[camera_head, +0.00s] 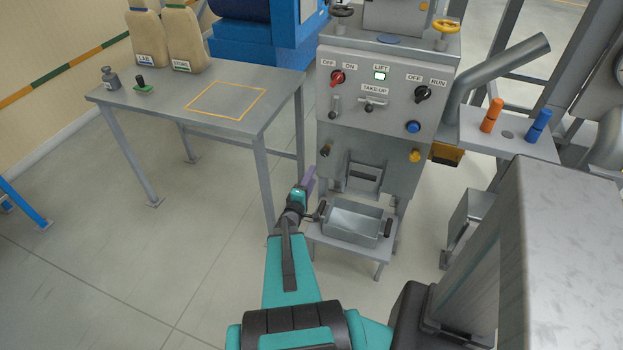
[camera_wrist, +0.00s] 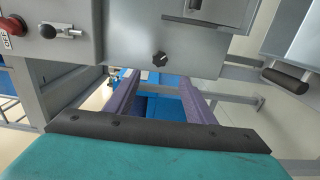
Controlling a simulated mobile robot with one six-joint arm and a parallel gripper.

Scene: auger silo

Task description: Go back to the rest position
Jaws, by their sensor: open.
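My gripper (camera_head: 309,181) is in front of the grey machine, beside the left handle of the metal bin. In the wrist view its two purple fingers (camera_wrist: 157,84) stand apart with nothing between them. The teal arm reaches forward from the bottom of the head view. Whether the gripper touches the bin handle I cannot tell.
A grey table (camera_head: 170,98) at the left bears two beige sacks (camera_head: 182,38), a weight (camera_head: 112,79), a small green-based item (camera_head: 143,88) and a yellow-outlined square. A shelf (camera_head: 513,137) at the right holds orange and blue handles.

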